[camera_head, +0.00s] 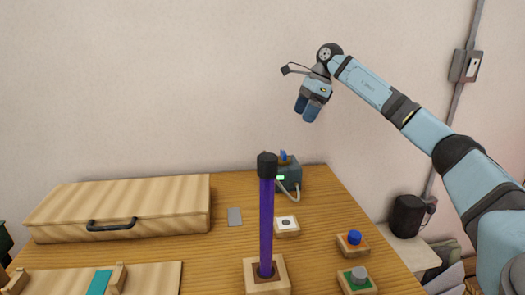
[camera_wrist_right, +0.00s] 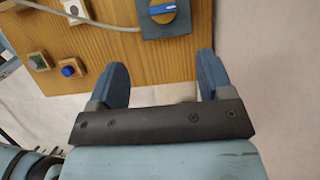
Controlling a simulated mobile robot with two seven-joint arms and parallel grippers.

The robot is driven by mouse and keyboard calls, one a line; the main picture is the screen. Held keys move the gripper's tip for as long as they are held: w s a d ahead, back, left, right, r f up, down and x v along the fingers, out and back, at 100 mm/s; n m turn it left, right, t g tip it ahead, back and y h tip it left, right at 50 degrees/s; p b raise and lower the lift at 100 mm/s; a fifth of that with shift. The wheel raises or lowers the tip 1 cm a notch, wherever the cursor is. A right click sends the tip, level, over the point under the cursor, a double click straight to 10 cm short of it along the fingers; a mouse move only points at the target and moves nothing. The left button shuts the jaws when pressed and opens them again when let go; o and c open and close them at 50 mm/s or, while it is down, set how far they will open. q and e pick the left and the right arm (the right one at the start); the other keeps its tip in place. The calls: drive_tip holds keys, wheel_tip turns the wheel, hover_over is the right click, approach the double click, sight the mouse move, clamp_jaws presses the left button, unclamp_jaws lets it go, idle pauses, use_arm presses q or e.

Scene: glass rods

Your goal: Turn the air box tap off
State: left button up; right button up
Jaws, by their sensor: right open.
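The air box (camera_head: 291,178) is a small grey-blue box at the back right of the wooden table, with a green light on its front and a pale hose. A blue tap (camera_head: 283,156) stands on its top. In the right wrist view the air box (camera_wrist_right: 182,24) is cut by the top edge, with the blue tap (camera_wrist_right: 168,13) and some yellow on it. My right gripper (camera_head: 306,109) is open and empty, fingers down, above the box and apart from it. In the right wrist view its fingers (camera_wrist_right: 160,75) lie below the box in the picture. My left gripper is not seen.
A purple rod (camera_head: 267,220) with a black top stands upright in a wooden block, in front of the air box. Blue (camera_head: 354,238) and grey (camera_head: 359,274) buttons sit at the right. A wooden case (camera_head: 120,205) lies at the left. The wall is behind.

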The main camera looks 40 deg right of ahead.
sight(283, 156)
drive_tip(key=b+x, duration=0.1)
drive_tip(key=x, duration=0.3)
drive_tip(key=b+x, duration=0.1)
drive_tip(key=x, duration=0.4)
drive_tip(key=b+x, duration=0.1)
drive_tip(key=x, duration=0.3)
drive_tip(key=shift+w+a+f, duration=0.1)
drive_tip(key=shift+w, duration=0.2)
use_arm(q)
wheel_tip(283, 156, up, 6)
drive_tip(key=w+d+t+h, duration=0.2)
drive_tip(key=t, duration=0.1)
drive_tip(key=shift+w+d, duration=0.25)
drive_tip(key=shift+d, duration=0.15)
use_arm(e)
drive_tip(key=shift+f, duration=0.1)
drive_tip(key=c, duration=0.9)
